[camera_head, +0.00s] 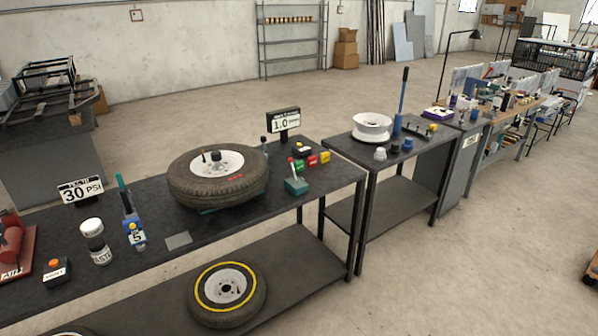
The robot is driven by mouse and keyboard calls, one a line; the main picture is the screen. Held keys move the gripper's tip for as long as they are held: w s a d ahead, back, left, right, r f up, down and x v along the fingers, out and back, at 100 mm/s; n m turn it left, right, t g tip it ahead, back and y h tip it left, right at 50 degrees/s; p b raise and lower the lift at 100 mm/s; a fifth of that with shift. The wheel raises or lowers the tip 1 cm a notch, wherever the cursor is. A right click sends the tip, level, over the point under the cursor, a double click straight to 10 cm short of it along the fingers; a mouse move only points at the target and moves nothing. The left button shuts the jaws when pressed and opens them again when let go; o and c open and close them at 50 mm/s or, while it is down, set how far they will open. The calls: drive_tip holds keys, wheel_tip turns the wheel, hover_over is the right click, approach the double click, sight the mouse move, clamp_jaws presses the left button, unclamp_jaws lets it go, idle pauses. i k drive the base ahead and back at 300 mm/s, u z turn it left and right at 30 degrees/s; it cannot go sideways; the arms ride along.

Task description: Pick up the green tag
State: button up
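The green tag (299,166) is a small green block on the dark workbench (345,176), to the right of the tire. It is the leftmost in a short row with a red tag (311,161) and a yellow tag (324,157). My gripper is not in view.
A tire on a white rim (217,180) lies left of the tags. The bench's right end has bare room. A second bench (420,152) stands beyond a gap.

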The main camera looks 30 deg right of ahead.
sight(298, 166)
drive_tip(key=k, duration=1.15)
drive_tip(key=z, duration=0.4)
drive_tip(key=i, duration=1.95)
drive_tip(key=u, duration=0.75)
drive_tip(key=i, duration=0.65)
drive_tip(key=u, duration=0.25)
